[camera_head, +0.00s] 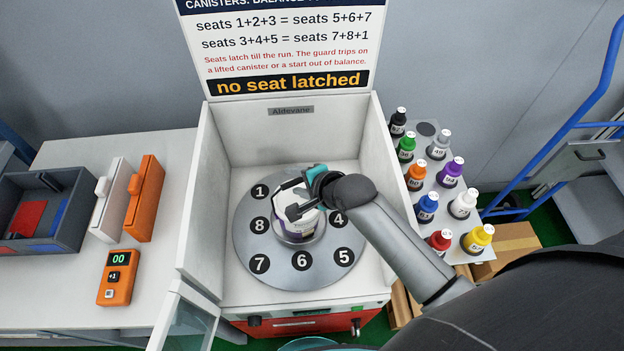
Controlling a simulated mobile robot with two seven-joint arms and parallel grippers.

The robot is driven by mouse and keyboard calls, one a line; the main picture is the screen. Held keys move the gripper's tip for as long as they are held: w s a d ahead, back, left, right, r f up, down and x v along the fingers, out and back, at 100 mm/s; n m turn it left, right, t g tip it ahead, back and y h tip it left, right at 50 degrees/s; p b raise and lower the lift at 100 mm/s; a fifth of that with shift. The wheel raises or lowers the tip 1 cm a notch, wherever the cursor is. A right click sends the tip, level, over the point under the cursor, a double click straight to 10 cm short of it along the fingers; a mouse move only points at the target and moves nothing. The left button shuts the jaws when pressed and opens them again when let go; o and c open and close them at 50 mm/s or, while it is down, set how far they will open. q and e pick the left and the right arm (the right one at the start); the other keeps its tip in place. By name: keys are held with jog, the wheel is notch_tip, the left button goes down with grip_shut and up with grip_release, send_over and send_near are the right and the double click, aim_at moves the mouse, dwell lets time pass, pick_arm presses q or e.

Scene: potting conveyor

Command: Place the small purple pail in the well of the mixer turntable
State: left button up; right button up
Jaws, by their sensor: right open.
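The small pail (306,224), white with purple showing at its edges, is at the middle of the grey mixer turntable (257,255). It appears to stand upright in the round metal well (301,240) at the centre. My right gripper (292,199) reaches in from the right over the pail. Its dark fingers are open, one near the pail's far upper side and one across its front. The gripper and wrist hide part of the pail's top and some seat numbers. I cannot tell whether the fingers touch the pail. My left gripper is not in view.
White housing walls (205,185) surround the turntable, with a sign (280,45) reading "no seat latched" behind. Numbered bottles (450,172) stand on a rack at right. At left, a table (120,150) holds a grey bin (52,245), white and orange cases (144,200) and an orange meter (117,278).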

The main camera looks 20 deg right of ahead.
jog(key=p+v, duration=0.1)
jog(key=v, duration=0.7)
jog(key=shift+s+r+p, duration=0.2)
jog(key=shift+s+p, duration=0.05)
jog(key=shift+p, duration=0.15)
